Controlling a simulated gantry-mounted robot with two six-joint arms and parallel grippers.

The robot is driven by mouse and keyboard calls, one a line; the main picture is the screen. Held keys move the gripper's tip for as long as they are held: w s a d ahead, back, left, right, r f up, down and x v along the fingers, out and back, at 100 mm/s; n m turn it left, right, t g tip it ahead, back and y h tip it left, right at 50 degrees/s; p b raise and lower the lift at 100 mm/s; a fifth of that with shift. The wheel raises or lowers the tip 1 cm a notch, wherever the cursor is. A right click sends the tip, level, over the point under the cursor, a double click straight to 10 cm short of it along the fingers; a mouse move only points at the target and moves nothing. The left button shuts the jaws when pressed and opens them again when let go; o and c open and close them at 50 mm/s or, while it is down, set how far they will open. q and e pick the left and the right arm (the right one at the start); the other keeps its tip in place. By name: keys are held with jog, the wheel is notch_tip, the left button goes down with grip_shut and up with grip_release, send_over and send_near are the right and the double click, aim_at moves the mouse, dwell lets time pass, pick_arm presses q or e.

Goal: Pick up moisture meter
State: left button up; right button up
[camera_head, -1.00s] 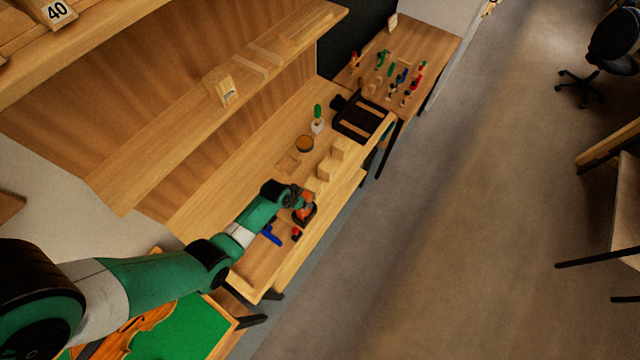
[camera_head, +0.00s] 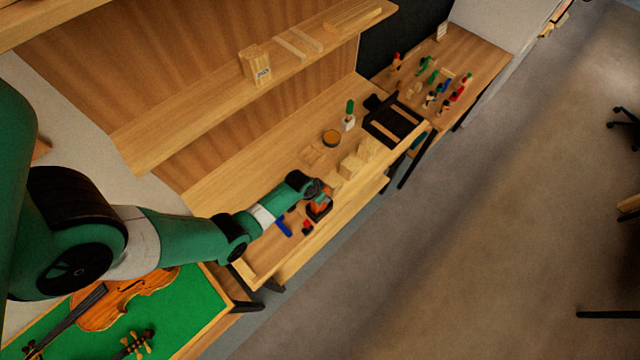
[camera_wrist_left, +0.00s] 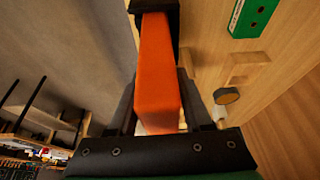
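The moisture meter appears to be the orange block (camera_wrist_left: 157,70) with a black end, seen between my fingers in the left wrist view. In the head view it is a small orange and black item (camera_head: 319,208) on or just above the near part of the wooden bench. My left gripper (camera_wrist_left: 158,95) has a finger close along each side of it, with no clear gap, and looks shut on it. The fingertips are partly hidden behind the orange body. In the head view my left gripper (camera_head: 316,193) reaches down at the meter. My right gripper is not in view.
A blue item (camera_head: 284,227) and a red and black item (camera_head: 307,228) lie close by. Wooden blocks (camera_head: 351,165), a round tin (camera_head: 331,137) and a black tray (camera_head: 375,122) stand farther along. A shelf (camera_head: 200,98) overhangs the back. A violin (camera_head: 130,300) lies on a green mat.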

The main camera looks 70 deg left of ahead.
pick_arm(q)
grip_shut()
jog(key=shift+r, duration=0.15)
